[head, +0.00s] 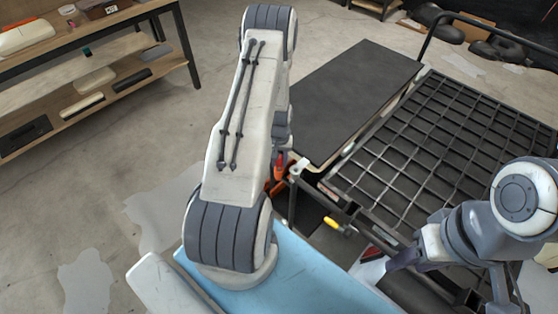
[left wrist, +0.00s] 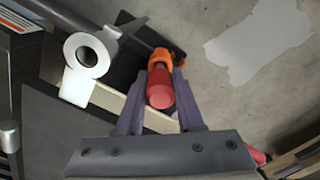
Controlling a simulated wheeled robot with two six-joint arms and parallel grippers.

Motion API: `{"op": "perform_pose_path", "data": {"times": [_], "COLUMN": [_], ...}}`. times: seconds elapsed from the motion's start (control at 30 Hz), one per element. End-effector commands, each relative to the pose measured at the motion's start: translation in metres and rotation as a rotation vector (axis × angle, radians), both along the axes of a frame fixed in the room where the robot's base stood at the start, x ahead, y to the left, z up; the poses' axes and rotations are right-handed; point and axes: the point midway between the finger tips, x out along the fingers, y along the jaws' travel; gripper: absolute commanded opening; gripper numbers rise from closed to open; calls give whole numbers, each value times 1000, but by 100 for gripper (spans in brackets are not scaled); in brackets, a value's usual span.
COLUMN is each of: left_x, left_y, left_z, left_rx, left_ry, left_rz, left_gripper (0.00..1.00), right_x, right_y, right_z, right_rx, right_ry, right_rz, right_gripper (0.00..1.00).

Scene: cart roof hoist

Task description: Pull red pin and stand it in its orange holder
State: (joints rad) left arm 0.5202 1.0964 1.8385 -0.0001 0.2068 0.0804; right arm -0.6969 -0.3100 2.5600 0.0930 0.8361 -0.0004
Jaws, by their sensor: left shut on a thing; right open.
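The red pin (left wrist: 160,92) is between the fingers of my left gripper (left wrist: 160,84), which is shut on it in the left wrist view. An orange part (left wrist: 160,59), which looks like the holder, is right behind the pin's far end. I cannot tell whether the pin sits in it or only lines up with it. In the head view my left arm hides most of this; a bit of orange-red (head: 279,171) shows beside the cart's corner. My right gripper (head: 396,262) is open at the lower right, near the cart's front edge.
The cart has a black panel (head: 350,95) and a dark grid deck (head: 450,150). A yellow-handled part (head: 333,224) is on its near edge. A wooden workbench (head: 110,50) is at the upper left; floor between is clear.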

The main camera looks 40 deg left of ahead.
Motion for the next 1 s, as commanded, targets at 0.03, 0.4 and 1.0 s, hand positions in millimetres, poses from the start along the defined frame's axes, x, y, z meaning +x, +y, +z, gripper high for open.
{"op": "perform_pose_path", "data": {"times": [0.03,0.4,1.0], "left_x": [0,0,0], "left_y": [0,0,0], "left_z": [-2,-12,-22], "left_rx": [0,0,1], "left_ry": [0,0,-1], "left_rz": [0,0,0], "left_gripper": [0,0,71], "right_x": [0,0,0], "right_y": [0,0,0], "right_z": [-2,-9,-17], "right_rx": [0,0,0], "right_ry": [0,0,0], "right_rz": [0,0,0], "right_gripper": [50,50,50]}}
